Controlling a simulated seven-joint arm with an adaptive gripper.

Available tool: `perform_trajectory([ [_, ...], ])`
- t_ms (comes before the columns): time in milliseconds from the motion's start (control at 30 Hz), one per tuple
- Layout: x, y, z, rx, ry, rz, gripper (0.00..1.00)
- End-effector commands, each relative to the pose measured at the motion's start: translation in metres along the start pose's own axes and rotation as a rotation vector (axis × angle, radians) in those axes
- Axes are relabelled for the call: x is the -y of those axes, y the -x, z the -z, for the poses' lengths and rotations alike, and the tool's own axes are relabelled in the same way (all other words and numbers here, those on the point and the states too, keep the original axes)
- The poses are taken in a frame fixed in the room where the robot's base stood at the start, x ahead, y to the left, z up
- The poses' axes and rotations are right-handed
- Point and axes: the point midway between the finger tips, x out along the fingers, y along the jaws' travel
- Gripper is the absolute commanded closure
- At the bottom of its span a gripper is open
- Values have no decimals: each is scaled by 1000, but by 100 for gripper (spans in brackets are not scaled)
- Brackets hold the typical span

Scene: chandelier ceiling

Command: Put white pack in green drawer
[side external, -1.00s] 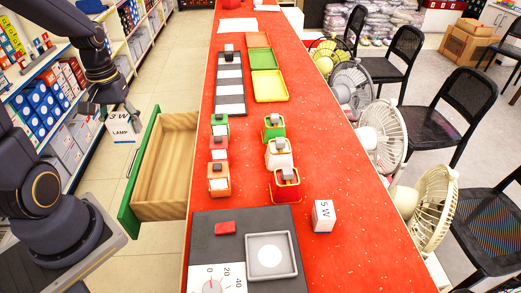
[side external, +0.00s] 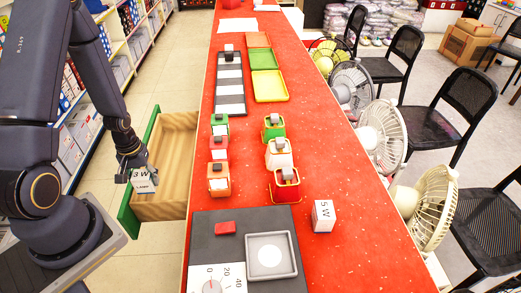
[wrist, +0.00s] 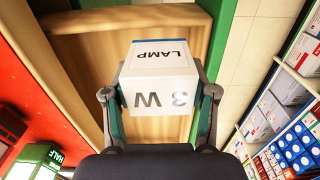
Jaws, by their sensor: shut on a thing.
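The white pack (side external: 143,181), a small box marked "3 W" and "LAMP", is held by my gripper (side external: 137,170). In the wrist view, the white pack (wrist: 160,75) sits between the two fingers of my gripper (wrist: 160,100), which are shut on its sides. The green drawer (side external: 128,215) stands pulled out at the left of the red counter, with a bare wooden inside (side external: 178,160). In the side view the pack is in front of the drawer's green front edge and partly over the opening. Its exact height above the drawer floor cannot be told.
The red counter (side external: 340,265) runs right of the drawer. It carries several small coloured containers, a second white box marked "5 W" (side external: 323,215), and a scale (side external: 215,281). Store shelves (side external: 75,140) stand at the left.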

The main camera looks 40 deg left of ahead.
Motion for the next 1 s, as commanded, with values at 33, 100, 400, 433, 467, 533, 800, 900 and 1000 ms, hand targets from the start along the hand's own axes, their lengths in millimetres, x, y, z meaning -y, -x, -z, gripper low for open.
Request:
perform_trajectory([
  [33, -2, -4, 5, 0, -1, 0, 78],
  [100, -6, -11, 18, -3, 0, -1, 78],
  [400, -30, -51, 91, 0, -1, -1, 78],
  [433, -32, -58, 95, 2, 0, 0, 78],
  [467, -34, -64, 100, 2, 0, 0, 78],
  [533, -37, -76, 110, 0, 0, -1, 78],
  [800, -43, -99, 129, -1, 0, -1, 78],
  [900, -43, -115, 130, 3, 1, 0, 78],
  [1000, -43, -127, 130, 1, 0, 0, 78],
])
